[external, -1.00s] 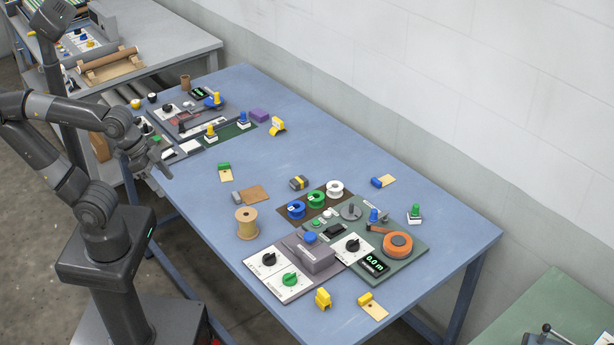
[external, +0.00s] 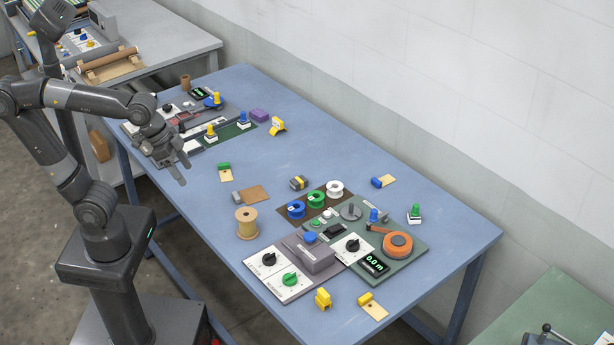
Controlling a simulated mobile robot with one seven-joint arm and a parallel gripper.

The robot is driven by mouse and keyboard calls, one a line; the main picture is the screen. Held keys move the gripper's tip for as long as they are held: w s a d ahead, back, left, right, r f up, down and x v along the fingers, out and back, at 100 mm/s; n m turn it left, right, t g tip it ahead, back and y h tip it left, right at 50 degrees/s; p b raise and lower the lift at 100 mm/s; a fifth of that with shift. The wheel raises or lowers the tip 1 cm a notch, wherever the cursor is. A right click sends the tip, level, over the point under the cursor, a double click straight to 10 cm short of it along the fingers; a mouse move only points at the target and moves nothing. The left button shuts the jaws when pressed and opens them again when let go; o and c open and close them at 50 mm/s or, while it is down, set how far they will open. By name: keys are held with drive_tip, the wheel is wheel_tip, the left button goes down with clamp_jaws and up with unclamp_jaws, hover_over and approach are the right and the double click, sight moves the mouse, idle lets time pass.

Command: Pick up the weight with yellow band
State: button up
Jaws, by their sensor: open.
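The weight with the yellow band (external: 298,183) is a small dark grey block with a yellow stripe. It lies on the blue table near its middle, just behind the spools. My gripper (external: 183,173) is open and empty. It is above the left edge of the table, well to the left of the weight and apart from it. Nothing hides the weight.
Blue, green and white spools (external: 296,209) sit close in front of the weight. A brown card with a grey block (external: 253,194) and a wooden spool (external: 246,223) lie to its left. A green-ended tag (external: 226,175) lies near my gripper. The table behind the weight is clear.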

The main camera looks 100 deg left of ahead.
drive_tip(key=w+a+n+g, duration=0.1)
drive_tip(key=w+a+n, duration=0.1)
drive_tip(key=w+a, duration=0.6)
drive_tip(key=n+g, duration=0.4)
drive_tip(key=n, duration=0.1)
hover_over(298, 180)
drive_tip(key=f, duration=1.9)
drive_tip(key=shift+s+d+f, duration=0.2)
drive_tip(key=shift+f, duration=0.2)
drive_tip(key=shift+w+a+f, duration=0.1)
drive_tip(key=shift+f, duration=1.25)
drive_tip(key=shift+w+a+f, duration=0.1)
drive_tip(key=shift+f, duration=1.25)
drive_tip(key=shift+c, duration=0.2)
clamp_jaws()
